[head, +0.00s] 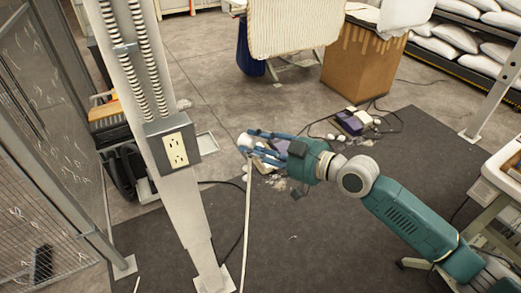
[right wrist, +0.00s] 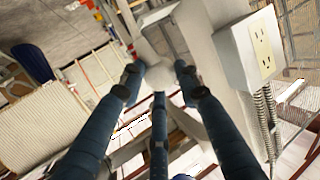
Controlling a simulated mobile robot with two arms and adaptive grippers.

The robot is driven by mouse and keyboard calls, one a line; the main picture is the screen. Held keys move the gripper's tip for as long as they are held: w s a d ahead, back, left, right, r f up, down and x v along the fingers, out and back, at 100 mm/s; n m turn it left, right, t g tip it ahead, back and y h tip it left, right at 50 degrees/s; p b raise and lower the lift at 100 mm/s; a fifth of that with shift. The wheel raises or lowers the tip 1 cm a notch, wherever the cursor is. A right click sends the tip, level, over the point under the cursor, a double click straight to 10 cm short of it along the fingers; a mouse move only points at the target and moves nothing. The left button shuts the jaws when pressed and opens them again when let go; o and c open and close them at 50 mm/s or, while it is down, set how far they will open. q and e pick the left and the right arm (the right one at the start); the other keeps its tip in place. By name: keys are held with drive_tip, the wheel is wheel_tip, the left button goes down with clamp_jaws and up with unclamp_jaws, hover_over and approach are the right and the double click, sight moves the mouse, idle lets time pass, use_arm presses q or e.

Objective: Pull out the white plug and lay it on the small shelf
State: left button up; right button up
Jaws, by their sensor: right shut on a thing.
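The white plug (head: 244,140) is at the fingertips of my right gripper (head: 252,143), to the right of the grey outlet box (head: 155,143) on the post. A white cord (head: 246,210) hangs straight down from it. The plug is clear of the outlet face (head: 177,149), whose sockets look empty. In the right wrist view the blue fingers of my right gripper (right wrist: 158,82) close around a pale piece (right wrist: 156,70), with the outlet box (right wrist: 232,52) beside them, apart. A pale-rimmed flat piece (head: 208,143) behind the post may be the small shelf; I cannot tell. My left gripper is out of view.
The pale post (head: 170,205) stands close left of my gripper, with ribbed conduits (head: 145,60) above the box. A mesh fence (head: 45,130) is at the left. A cardboard box (head: 360,65) and a white table (head: 507,160) stand at the right. Dark mat (head: 320,235) covers the floor.

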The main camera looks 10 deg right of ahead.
sight(208, 148)
drive_tip(key=shift+w+a+f+b, duration=0.15)
drive_tip(key=shift+w+a+b, duration=0.15)
drive_tip(key=shift+w, duration=0.45)
drive_tip(key=shift+w+a+f+b, duration=0.15)
drive_tip(key=shift+w+a+b, duration=0.15)
drive_tip(key=shift+w, duration=0.4)
drive_tip(key=shift+w+a+f+b, duration=0.15)
drive_tip(key=shift+w+a+b, duration=0.15)
drive_tip(key=shift+w, duration=0.45)
drive_tip(key=shift+w+a, duration=0.2)
drive_tip(key=shift+w, duration=0.05)
drive_tip(key=w+a+f+b, duration=0.1)
drive_tip(key=w+a+f, duration=0.2)
drive_tip(key=a, duration=0.3)
drive_tip(key=shift+w+a, duration=0.3)
drive_tip(key=shift+w, duration=0.6)
drive_tip(key=shift+w+a+f+b, duration=0.35)
drive_tip(key=shift+a+b, duration=0.1)
drive_tip(key=shift+a, duration=0.2)
drive_tip(key=shift+w+a+f+b, duration=0.3)
drive_tip(key=shift+w+a+b, duration=0.1)
drive_tip(key=shift+a, duration=0.3)
drive_tip(key=shift+w+a+f+b, duration=0.35)
drive_tip(key=shift+a+b, duration=0.1)
drive_tip(key=shift+a, duration=0.2)
drive_tip(key=shift+c, duration=0.2)
